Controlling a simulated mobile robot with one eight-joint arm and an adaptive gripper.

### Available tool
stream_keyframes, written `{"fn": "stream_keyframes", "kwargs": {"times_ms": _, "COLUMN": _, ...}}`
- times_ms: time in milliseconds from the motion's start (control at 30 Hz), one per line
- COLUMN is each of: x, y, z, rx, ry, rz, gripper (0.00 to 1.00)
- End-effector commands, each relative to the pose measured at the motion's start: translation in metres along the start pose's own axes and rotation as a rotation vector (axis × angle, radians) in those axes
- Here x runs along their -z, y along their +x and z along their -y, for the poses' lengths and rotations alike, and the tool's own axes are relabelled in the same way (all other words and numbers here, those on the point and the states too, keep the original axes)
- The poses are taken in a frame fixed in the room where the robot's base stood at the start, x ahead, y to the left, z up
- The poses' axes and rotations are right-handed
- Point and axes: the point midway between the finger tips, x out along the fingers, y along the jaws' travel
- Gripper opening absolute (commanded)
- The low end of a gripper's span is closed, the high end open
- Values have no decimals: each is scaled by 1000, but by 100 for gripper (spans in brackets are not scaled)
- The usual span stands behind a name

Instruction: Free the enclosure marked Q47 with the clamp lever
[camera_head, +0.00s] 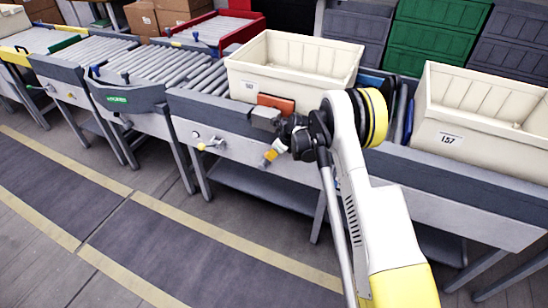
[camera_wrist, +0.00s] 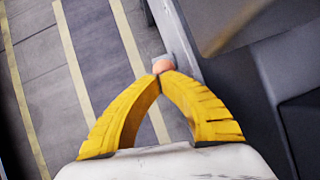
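A cream bin (camera_head: 292,66) sits on the conveyor. Its small front label looks like a number ending in 47, but the first character is too small to read. An orange block (camera_head: 277,103) and a grey block stand at the bin's front edge. A small lever with a yellow tip (camera_head: 210,143) sticks out of the conveyor's grey front panel, left of my gripper (camera_head: 268,158). My gripper points downward in front of the panel. In the wrist view its yellow fingers (camera_wrist: 161,72) meet at the tips. A pale orange rounded end (camera_wrist: 163,64) shows just past them; I cannot tell whether they touch it.
Another cream bin (camera_head: 486,113) marked 157 stands to the right. Roller conveyors (camera_head: 150,62) run to the left, with a red tray (camera_head: 217,30) behind. Green and grey crates are stacked at the back. The floor (camera_head: 190,235) in front is clear, with yellow lines.

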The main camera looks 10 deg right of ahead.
Motion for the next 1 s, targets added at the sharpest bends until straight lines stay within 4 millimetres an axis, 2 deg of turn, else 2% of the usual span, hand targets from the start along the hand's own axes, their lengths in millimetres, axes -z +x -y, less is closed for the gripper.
{"fn": "stream_keyframes", "kwargs": {"times_ms": 400, "x": -13, "y": 2, "z": -2, "rx": -1, "ry": -1, "rz": 1, "gripper": 0}}
{"fn": "stream_keyframes", "kwargs": {"times_ms": 1000, "x": -19, "y": 3, "z": -3, "rx": -1, "ry": -1, "rz": 1, "gripper": 0}}
